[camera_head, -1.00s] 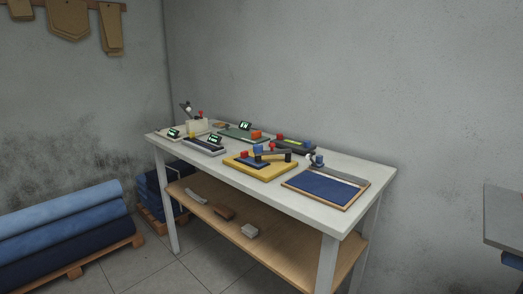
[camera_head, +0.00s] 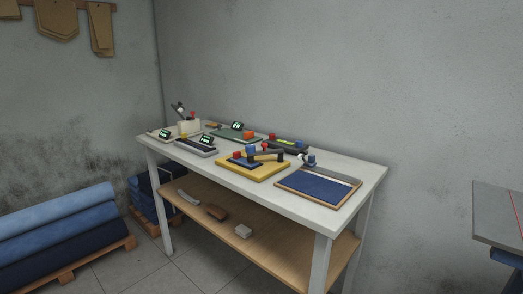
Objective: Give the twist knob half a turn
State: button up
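My gripper is not in view. Several small devices stand on a white table (camera_head: 215,163), and I cannot tell for sure which part is the twist knob. A yellow board (camera_head: 262,173) near the middle carries a red piece (camera_head: 237,155), a blue piece (camera_head: 251,149) and a dark bar. Behind it is a dark box (camera_head: 288,147) with red and blue pieces on top. A green board (camera_head: 226,133) bears an orange piece (camera_head: 248,135). A small blue piece (camera_head: 311,160) sits at the back of a blue-lined tray (camera_head: 333,203).
The lower wooden shelf (camera_head: 270,256) holds a few small items. Blue rolls (camera_head: 60,221) lie on a pallet at left. A grey table (camera_head: 493,228) stands at the right edge. Bare floor shows at the lower left of the table.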

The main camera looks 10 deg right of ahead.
aim_at(250, 148)
jog(key=i+u, duration=0.35)
jog(key=i+l+u, duration=0.1)
jog(key=i+u, duration=0.25)
jog(key=i+l+u, duration=0.2)
jog(key=i+u, duration=0.15)
jog(key=i, duration=0.15)
